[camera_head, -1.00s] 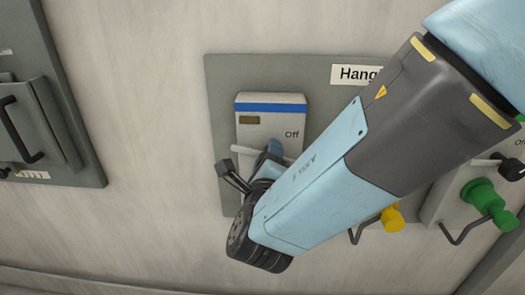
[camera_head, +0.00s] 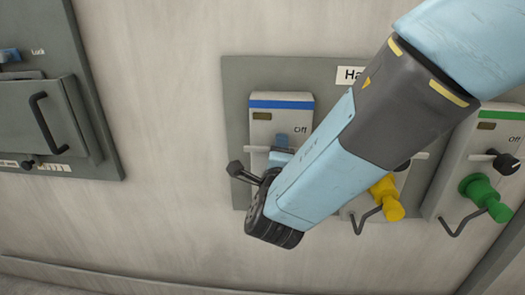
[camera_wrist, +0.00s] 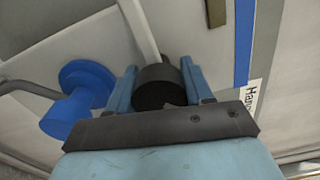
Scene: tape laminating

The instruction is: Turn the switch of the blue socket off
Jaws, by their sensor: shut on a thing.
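The blue socket (camera_head: 281,103) is a light box with a blue stripe on a grey wall panel, in the middle of the head view. An "Off" label shows at its upper right. My gripper (camera_head: 280,148) is in front of its switch, and my arm hides much of the lower box. In the wrist view my gripper (camera_wrist: 162,88) has its two blue fingers on either side of the round black switch knob (camera_wrist: 160,88), shut on it. A pale lever (camera_wrist: 140,30) runs from the knob. The socket's blue plug (camera_wrist: 75,100) is to the left of the fingers.
A yellow plug (camera_head: 387,197) and a green plug (camera_head: 486,198) are on neighbouring sockets to the right, partly behind or beside my arm. A grey cabinet (camera_head: 60,120) with a black handle is at the left. Bare wall lies between it and the panel.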

